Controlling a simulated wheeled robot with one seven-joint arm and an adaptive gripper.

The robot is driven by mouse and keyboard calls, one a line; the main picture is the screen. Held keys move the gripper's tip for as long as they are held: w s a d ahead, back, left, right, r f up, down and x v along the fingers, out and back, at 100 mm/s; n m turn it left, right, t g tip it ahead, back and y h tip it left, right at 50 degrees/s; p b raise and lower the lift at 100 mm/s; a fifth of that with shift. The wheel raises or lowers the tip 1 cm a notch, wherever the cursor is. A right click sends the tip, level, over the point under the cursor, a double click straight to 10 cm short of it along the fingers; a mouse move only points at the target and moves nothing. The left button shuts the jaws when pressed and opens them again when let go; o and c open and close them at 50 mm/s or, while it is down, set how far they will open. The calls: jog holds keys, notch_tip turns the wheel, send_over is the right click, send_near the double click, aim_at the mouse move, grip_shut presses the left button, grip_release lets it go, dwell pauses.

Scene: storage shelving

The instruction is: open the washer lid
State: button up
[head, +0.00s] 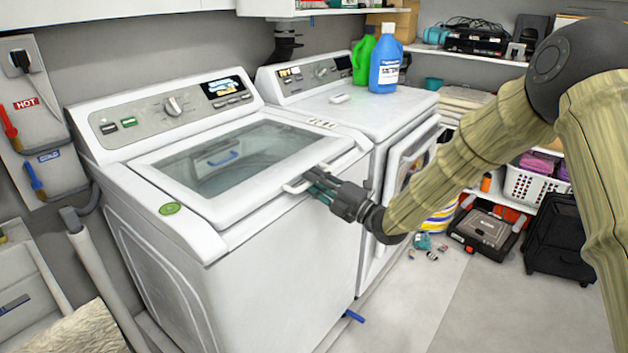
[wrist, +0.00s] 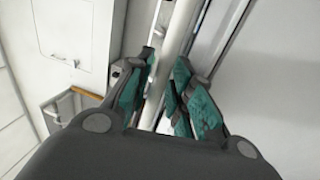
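The washer (head: 225,225) is the white top-loader at the left. Its lid (head: 235,150), with a dark glass window, lies down flat and looks closed. A white lid handle (head: 299,186) juts from the lid's front edge. My gripper (head: 314,184) is at this handle, reaching in from the right. In the wrist view, the teal-padded fingers of my gripper (wrist: 165,82) stand close on either side of the white handle bar (wrist: 181,38). They look shut on it, though the exact contact is partly hidden by the fingers.
A dryer (head: 350,118) stands right beside the washer, with green and blue bottles (head: 386,62) on top. Shelves with a white basket (head: 535,186) are at the right. A toolbox (head: 484,228) and small items lie on the floor. The front floor (head: 410,300) is mostly clear.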

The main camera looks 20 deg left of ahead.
jog(key=shift+w+a, duration=0.1)
jog(key=shift+a, duration=0.15)
grip_shut()
jog(key=shift+r, duration=0.2)
